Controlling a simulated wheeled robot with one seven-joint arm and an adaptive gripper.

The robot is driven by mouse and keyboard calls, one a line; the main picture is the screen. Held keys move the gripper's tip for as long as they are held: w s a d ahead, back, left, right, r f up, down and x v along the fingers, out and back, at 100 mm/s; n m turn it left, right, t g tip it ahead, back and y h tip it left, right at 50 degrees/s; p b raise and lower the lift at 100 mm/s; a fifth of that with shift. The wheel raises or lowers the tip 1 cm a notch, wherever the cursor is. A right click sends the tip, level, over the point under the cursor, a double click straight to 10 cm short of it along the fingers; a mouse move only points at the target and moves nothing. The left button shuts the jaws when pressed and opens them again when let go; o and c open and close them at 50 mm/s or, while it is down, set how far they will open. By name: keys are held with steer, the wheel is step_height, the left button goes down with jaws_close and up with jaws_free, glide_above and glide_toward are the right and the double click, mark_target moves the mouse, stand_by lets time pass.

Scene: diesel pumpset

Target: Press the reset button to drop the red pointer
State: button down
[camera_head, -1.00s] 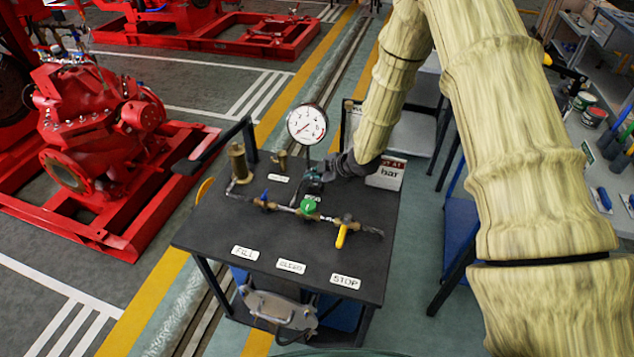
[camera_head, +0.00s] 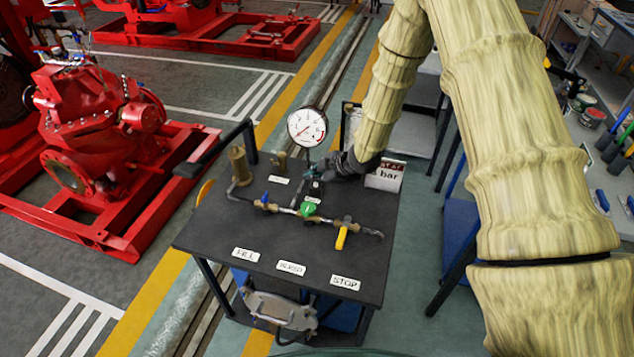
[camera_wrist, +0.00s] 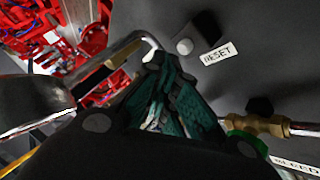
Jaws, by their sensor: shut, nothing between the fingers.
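The round white gauge (camera_head: 307,126) stands on a stem at the back of the dark bench top. Its thin reddish pointer is too small to read exactly. The pale round reset button (camera_wrist: 184,46) shows in the wrist view beside the white RESET label (camera_wrist: 220,54). My gripper (camera_wrist: 160,58) has its green-and-black fingers shut and empty, with the tips just left of and below the button in that view. I cannot tell whether they touch it. In the head view my gripper (camera_head: 312,178) is low over the bench, just below the gauge.
The bench top (camera_head: 215,225) carries a pipe run with a green valve handle (camera_head: 308,209), a yellow lever (camera_head: 341,238) and a blue handle (camera_head: 265,198). A brass cylinder (camera_head: 238,165) stands left. A "bar" sign (camera_head: 386,176) is right of my gripper.

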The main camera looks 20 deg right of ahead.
stand_by(0.3)
steer(key=shift+r+p, duration=1.65)
steer(key=shift+r, duration=0.9)
